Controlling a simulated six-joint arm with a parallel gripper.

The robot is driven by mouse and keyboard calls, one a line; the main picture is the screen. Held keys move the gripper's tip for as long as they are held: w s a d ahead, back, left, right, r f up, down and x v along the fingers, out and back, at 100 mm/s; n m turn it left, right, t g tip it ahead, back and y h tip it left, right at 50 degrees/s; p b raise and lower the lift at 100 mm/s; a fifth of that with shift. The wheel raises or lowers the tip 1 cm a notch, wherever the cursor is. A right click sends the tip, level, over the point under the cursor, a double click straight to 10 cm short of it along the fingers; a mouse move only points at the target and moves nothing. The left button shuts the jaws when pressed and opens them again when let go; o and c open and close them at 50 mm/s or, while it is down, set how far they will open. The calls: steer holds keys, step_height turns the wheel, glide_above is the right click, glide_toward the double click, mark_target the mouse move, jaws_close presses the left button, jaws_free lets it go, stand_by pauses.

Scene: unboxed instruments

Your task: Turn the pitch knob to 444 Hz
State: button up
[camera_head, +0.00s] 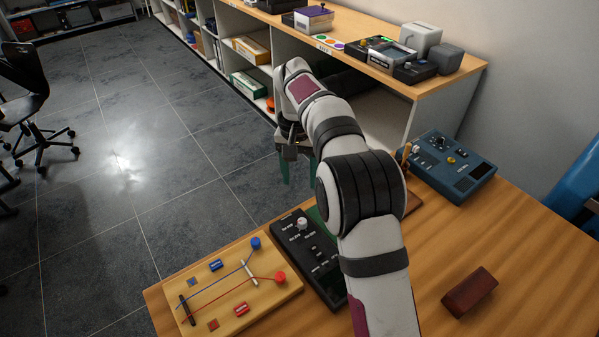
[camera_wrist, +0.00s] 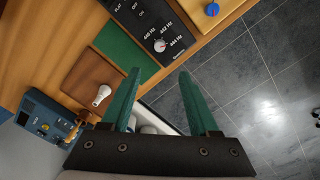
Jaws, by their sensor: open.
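The pitch knob (camera_wrist: 159,45) is a small pale round knob on a black device (camera_wrist: 137,22), beside the printed labels 440 Hz, 442 Hz and 444 Hz. Its exact pointer direction is too small to read. My gripper (camera_wrist: 160,72) is open and empty, with two green fingers apart. The knob shows beyond the gap between the fingertips, not touched. In the head view my gripper (camera_head: 298,170) hangs above and beyond the device, near the table's far edge.
A wooden board (camera_head: 222,306) with colored knobs and wires lies left of the device. A blue instrument box (camera_head: 450,166) stands at the right. A dark red block (camera_head: 469,292) lies on the table (camera_head: 520,255). A green mat (camera_wrist: 122,52) and brown board (camera_wrist: 92,80) lie nearby.

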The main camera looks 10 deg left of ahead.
steer(key=shift+r, duration=0.5)
steer(key=m, duration=0.1)
glide_toward(302, 220)
step_height(302, 220, down, 9)
steer(key=shift+d+r, duration=0.15)
steer(key=shift+r, duration=0.05)
steer(key=shift+c, duration=0.2)
jaws_close()
